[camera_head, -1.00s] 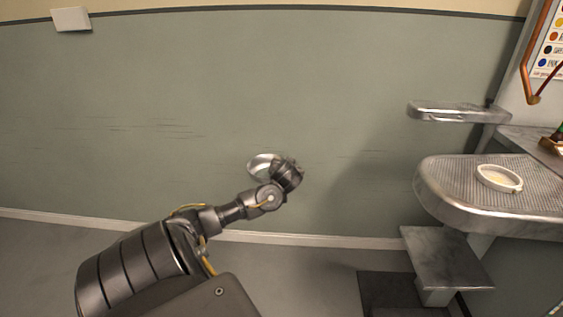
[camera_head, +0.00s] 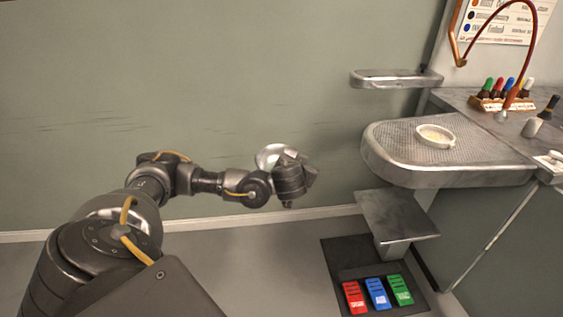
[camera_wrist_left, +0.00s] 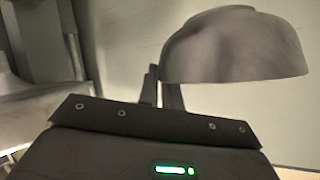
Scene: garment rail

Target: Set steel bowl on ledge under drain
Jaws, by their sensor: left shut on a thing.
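The steel bowl (camera_head: 270,153) is held off the floor in front of the wall, left of the metal station. My left gripper (camera_head: 288,168) is shut on it and partly hides it in the head view. In the wrist view the bowl (camera_wrist_left: 235,50) hangs at the upper right, its wide rim downward in the picture, beside the gripper fingers (camera_wrist_left: 163,90). The small ledge (camera_head: 397,213) is below the perforated board (camera_head: 385,143), right of the gripper and apart from it. No drain opening is clear. My right gripper is out of view.
A pale ring-shaped dish (camera_head: 435,137) sits on the board. An upper metal shelf (camera_head: 395,78) is above it. Red (camera_head: 354,297), blue (camera_head: 376,293) and green (camera_head: 400,290) pedals lie on the floor below the ledge. The ledge top is bare.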

